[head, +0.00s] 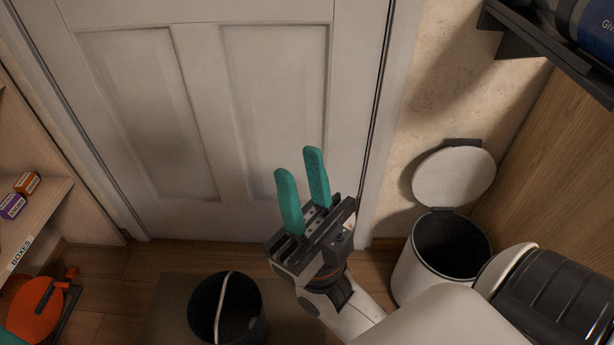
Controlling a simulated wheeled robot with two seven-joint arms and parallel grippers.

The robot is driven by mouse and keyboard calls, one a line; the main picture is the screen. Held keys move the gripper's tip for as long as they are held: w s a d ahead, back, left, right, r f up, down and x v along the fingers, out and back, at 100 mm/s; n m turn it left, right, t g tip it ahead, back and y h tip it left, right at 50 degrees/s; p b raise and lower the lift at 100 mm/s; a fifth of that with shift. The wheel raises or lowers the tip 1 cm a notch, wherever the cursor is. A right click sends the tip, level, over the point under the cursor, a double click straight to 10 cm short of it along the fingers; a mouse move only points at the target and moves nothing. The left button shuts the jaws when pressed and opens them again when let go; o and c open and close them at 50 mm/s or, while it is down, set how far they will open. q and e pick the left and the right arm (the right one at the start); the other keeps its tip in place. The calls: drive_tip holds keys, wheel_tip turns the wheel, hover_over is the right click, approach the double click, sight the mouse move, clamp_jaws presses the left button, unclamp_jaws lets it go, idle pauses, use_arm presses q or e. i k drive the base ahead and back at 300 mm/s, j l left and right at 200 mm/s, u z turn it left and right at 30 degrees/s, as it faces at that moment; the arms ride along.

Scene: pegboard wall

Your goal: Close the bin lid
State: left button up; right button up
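A white pedal bin (408,275) with a dark inside stands on the floor at the right, against the wall. Its round white lid (454,176) is open and tilted up against the wall behind the bin. My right gripper (296,176) has teal fingers, held apart with nothing between them. It is to the left of the bin and lid, in front of the door, and touches neither. My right forearm covers the lower right part of the bin.
A black bucket (205,308) with a pale handle stands on a mat (170,295) at the bottom. A white door (255,120) fills the back. A shelf (40,215) with small boxes is at left. A dark wall shelf (545,48) juts out at upper right.

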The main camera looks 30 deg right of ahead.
sight(457, 175)
drive_tip(key=z, duration=2.15)
drive_tip(key=i+l+z, duration=0.1)
drive_tip(key=z, duration=0.25)
drive_tip(key=i+l+z, duration=0.1)
drive_tip(key=z, duration=0.25)
